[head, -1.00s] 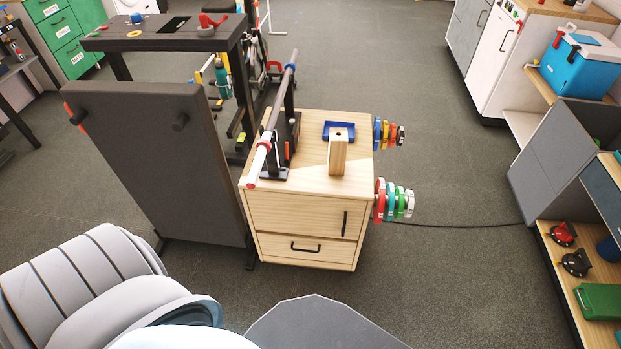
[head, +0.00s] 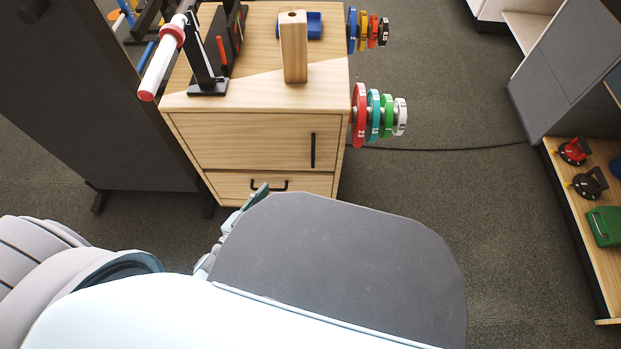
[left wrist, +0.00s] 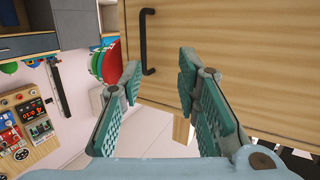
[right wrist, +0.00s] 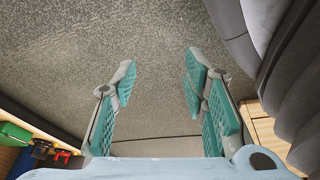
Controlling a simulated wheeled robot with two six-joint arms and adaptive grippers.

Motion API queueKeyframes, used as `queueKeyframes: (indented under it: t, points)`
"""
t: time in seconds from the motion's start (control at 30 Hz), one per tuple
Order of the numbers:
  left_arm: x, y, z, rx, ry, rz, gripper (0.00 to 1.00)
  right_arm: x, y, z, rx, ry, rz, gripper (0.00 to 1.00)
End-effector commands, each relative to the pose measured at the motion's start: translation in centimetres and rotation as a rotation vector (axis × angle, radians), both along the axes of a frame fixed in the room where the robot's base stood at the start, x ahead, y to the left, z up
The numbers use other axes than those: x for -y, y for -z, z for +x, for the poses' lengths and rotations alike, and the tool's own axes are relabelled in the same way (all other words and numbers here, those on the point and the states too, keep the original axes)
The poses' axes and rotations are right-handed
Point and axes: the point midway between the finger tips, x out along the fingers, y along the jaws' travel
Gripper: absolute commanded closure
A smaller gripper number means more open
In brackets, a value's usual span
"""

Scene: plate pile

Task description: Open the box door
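The box is a light wooden cabinet (head: 190,103) with a front door (head: 245,141), which is shut. The door has a vertical black handle (head: 312,150) near its right edge. In the left wrist view the door (left wrist: 225,45) fills the upper right, and its handle (left wrist: 147,42) lies just beyond my fingertips. My left gripper (left wrist: 160,66) is open and empty, apart from the handle. In the head view it is mostly hidden behind my own arm; a green finger shows below the door, near the drawer. My right gripper (right wrist: 161,65) is open and empty over the floor.
A drawer (head: 225,186) with a black handle sits below the door. Coloured weight plates (head: 374,115) stick out from the cabinet's right side. A wooden block (head: 294,55) and a bar on a black stand are on top. A dark panel (head: 90,100) stands at left.

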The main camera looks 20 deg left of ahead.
Motion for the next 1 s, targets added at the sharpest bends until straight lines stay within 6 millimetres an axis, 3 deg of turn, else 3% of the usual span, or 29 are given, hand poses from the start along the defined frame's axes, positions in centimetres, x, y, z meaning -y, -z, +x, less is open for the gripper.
queueKeyframes:
  t: [0.03, 0.17, 0.27, 0.6, 0.7, 1.0]
  points:
    - [0.8, 0.7, 0.5, 0.063, 0.034, -0.016, 0.7, -0.1, 2.3, 0.6, 0.011, 0.002, 0.002, 0.6]
    - [2.1, -1.3, 1.3, 0.149, 0.088, -0.04, 0.7, -0.1, 2.3, 1.4, 0.025, 0.006, 0.007, 0.6]
    - [2.7, -1.8, 2.6, 0.158, 0.094, -0.045, 0.7, -0.1, 1.6, 1.9, 0.024, 0.003, 0.006, 0.6]
    - [5.8, -1.6, 11.5, 0.155, 0.093, -0.044, 0.7, -0.7, -2.4, 3.9, -0.009, -0.041, -0.004, 0.6]
    - [6.4, -1.6, 13.3, 0.153, 0.093, -0.044, 0.7, -0.9, -3.9, 4.1, -0.018, -0.053, -0.007, 0.6]
    - [6.9, -1.9, 14.7, 0.149, 0.092, -0.042, 0.7, -1.0, -5.5, 4.1, -0.03, -0.063, -0.01, 0.6]
